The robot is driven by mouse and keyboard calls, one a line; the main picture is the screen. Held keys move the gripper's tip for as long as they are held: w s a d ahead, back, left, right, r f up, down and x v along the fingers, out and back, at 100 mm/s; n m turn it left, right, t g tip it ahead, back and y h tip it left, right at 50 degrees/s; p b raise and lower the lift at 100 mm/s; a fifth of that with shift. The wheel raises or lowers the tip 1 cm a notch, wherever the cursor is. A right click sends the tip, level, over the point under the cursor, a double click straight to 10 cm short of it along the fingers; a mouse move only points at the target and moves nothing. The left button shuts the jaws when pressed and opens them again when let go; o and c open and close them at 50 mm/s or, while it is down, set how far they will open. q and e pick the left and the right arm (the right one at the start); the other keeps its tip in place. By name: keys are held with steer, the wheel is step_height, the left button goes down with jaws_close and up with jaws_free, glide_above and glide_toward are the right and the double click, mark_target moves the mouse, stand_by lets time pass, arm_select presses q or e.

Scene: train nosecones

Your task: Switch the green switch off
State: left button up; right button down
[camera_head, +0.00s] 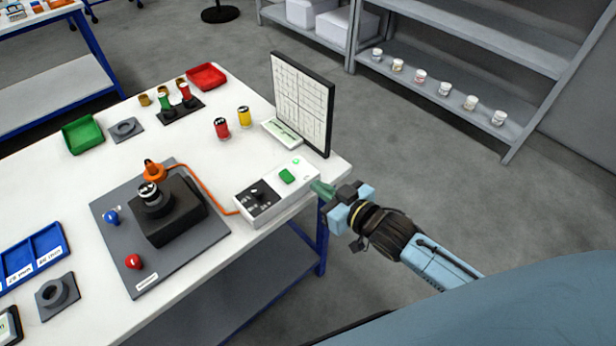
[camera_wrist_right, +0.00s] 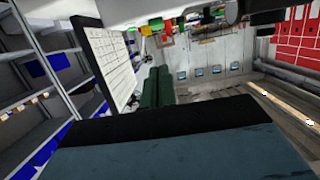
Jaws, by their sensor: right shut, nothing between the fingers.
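The green switch (camera_head: 287,176) is on the top of a white control box (camera_head: 275,192) at the table's right edge in the head view. A small green light (camera_head: 296,161) shows on the box near it. My right gripper (camera_head: 318,187) is shut and empty, just right of the box, apart from the switch. Its dark green fingers (camera_wrist_right: 157,88) show close together in the right wrist view. I cannot tell whether they touch the box's side. My left gripper is not in view.
A black dial (camera_head: 257,194) sits on the box's front part. An orange cable (camera_head: 202,189) runs from the box to a black fixture (camera_head: 178,215) on a grey plate. A dark-framed panel (camera_head: 303,100) stands behind the box. Shelves (camera_head: 470,60) stand at the back right.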

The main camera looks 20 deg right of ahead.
steer(key=shift+v, duration=0.8)
steer(key=shift+f, duration=0.1)
